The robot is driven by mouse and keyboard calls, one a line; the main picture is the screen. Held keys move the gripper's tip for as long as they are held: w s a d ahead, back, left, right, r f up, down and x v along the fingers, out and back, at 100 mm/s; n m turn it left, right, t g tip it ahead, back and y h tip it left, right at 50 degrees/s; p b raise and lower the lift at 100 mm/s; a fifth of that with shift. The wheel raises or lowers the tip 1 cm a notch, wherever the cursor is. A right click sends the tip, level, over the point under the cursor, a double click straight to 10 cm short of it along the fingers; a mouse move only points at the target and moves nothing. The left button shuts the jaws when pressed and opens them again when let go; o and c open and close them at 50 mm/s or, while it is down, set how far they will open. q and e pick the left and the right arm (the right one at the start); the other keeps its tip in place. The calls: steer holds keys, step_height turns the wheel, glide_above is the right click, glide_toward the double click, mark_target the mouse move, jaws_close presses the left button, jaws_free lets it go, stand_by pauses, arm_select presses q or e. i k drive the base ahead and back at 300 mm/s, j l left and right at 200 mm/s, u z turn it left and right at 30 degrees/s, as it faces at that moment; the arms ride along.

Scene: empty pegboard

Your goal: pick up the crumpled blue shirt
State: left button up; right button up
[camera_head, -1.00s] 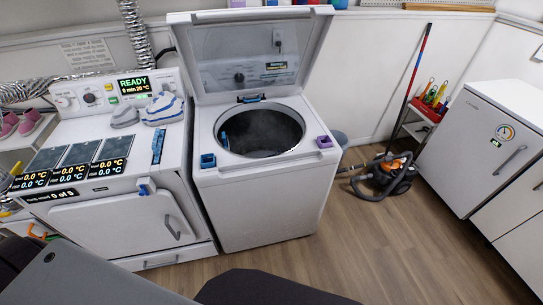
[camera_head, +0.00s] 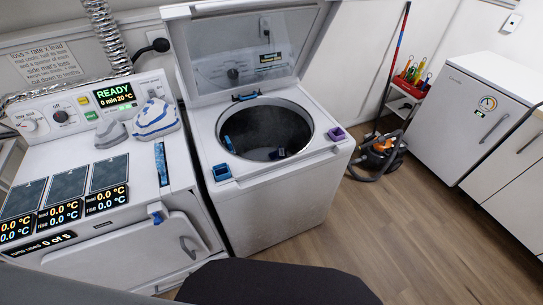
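A crumpled white-and-blue striped cloth (camera_head: 156,118) lies on top of the machine at the left, beside its control panel. A smaller crumpled grey cloth (camera_head: 111,133) lies just left of it. I cannot tell for sure whether either is the blue shirt. The top-loading washer (camera_head: 221,200) stands open with its lid (camera_head: 245,50) raised. Its drum (camera_head: 268,130) is dark, with small blue pieces at its left wall and low inside. Neither of my grippers is in view.
The left machine's panel (camera_head: 113,92) reads READY. Small blue (camera_head: 221,172) and purple (camera_head: 336,133) boxes sit on the washer's front corners. A vacuum cleaner (camera_head: 381,150) stands on the floor right of the washer. A white cabinet (camera_head: 474,105) stands further right. The wooden floor (camera_head: 430,225) between is clear.

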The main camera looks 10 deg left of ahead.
mark_target(281, 153)
steer(key=j, duration=0.25)
steer(key=i+l, duration=0.3)
steer(key=l, duration=0.15)
steer(key=i+l, duration=0.3)
steer(key=l, duration=0.2)
steer(key=i+l, duration=0.25)
steer(key=l, duration=0.2)
steer(key=i+l, duration=0.3)
steer(key=l, duration=0.15)
steer(key=k+l+z, duration=0.2)
steer(key=i+l, duration=0.1)
steer(key=i+u, duration=0.15)
steer(key=u, duration=0.3)
